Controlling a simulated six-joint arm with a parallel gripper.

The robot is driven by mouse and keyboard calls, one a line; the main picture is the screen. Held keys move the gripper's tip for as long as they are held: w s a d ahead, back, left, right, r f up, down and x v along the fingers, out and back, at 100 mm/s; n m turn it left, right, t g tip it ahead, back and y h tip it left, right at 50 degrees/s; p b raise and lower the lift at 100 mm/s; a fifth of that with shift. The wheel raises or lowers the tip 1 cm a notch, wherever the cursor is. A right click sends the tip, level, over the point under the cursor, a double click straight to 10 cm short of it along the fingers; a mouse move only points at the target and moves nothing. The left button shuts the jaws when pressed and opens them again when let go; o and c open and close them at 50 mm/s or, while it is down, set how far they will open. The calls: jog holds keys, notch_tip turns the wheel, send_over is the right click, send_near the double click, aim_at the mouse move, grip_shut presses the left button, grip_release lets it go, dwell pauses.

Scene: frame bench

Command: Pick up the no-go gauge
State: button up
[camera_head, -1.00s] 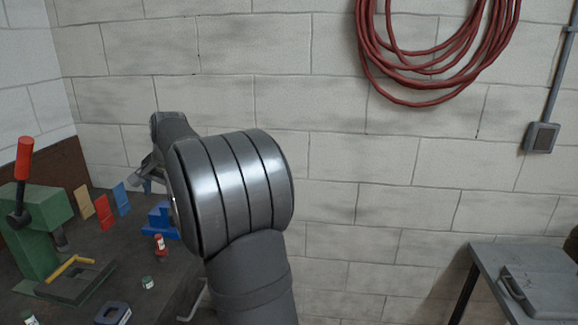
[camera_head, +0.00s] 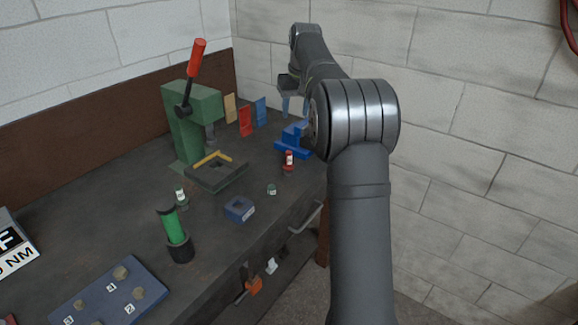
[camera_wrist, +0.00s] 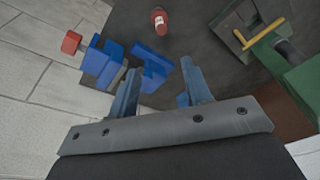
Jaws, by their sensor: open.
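A small red cylinder with a white label (camera_head: 289,160), which looks like the no-go gauge, stands upright on the dark bench in the head view. Its label is too small to read. It also shows at the top of the wrist view (camera_wrist: 159,21), ahead of my gripper and apart from it. My gripper (camera_head: 295,106) is above the far right end of the bench, near the blue vise. In the wrist view my gripper's blue fingers (camera_wrist: 160,76) are spread with nothing held between them.
The blue vise (camera_head: 290,147) sits just behind the red cylinder. A green press (camera_head: 190,125) with a red handle stands further left. A small green-topped piece (camera_head: 271,190), a dark blue block (camera_head: 239,209) and a green cylinder in a black holder (camera_head: 174,228) are nearer.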

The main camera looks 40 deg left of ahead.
aim_at(288, 152)
jog(key=a+f+n, duration=0.1)
jog(key=f+n, duration=0.2)
jog(key=f, duration=0.2)
jog(key=a+f+n+h, duration=0.1)
jog(key=f+n, duration=0.3)
jog(key=f, duration=0.1)
jog(key=w+a+f+n+g+h, duration=0.1)
jog(key=f+n, duration=0.2)
jog(key=f, duration=0.1)
jog(key=shift+a+f+n, duration=0.3)
jog(key=shift+a+f, duration=0.1)
jog(key=shift+w+d+f, duration=0.1)
jog(key=shift+d+f, duration=0.05)
jog(key=shift+f, duration=2.55)
jog(key=shift+c, duration=0.3)
jog(key=c, duration=0.7)
